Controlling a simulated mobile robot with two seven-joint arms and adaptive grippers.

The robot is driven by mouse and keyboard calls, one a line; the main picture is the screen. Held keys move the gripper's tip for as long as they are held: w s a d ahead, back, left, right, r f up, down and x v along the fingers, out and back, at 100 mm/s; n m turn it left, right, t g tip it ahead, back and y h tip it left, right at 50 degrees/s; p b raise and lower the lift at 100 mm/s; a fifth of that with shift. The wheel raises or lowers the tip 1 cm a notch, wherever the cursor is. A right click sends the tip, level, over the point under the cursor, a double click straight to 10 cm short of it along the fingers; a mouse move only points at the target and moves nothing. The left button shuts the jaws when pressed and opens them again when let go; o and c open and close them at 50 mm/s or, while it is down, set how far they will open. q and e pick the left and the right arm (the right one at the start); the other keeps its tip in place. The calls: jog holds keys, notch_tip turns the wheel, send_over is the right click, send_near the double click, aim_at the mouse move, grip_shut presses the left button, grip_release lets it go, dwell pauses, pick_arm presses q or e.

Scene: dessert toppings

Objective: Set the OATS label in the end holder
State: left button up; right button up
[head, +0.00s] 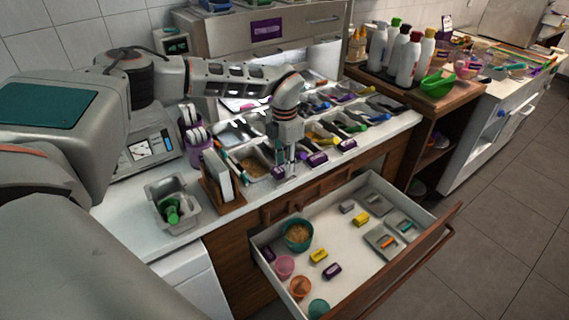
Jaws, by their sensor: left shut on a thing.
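My left gripper (290,160) reaches down from its arm over the front edge of the topping counter. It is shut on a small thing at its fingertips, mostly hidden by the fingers. A small purple label (279,173) shows right at the left side of the fingertips, at the front left end of the row of toppings; I cannot tell whether it is in the grip. More purple labels, one (317,158) and another (347,144), sit along the front edge to the right. No lettering on these labels is readable, and the end holder is not clearly distinguishable. My right gripper is not in view.
An open drawer (375,190) juts out below the counter, holding bowls, cups and several small coloured blocks. A wooden stand (212,190) and a grey bin with a green item (172,207) stand left of the gripper. Topping trays fill the counter behind it.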

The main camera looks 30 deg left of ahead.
pick_arm(q)
jog(key=shift+f, duration=0.6)
jog(key=shift+p, duration=0.35)
dwell(0.5)
jog(key=shift+f, duration=0.4)
dwell(0.6)
jog(key=shift+p, duration=0.45)
dwell(0.3)
jog(key=o, duration=1.6)
jog(key=shift+c, duration=0.2)
jog(key=shift+r, duration=0.1)
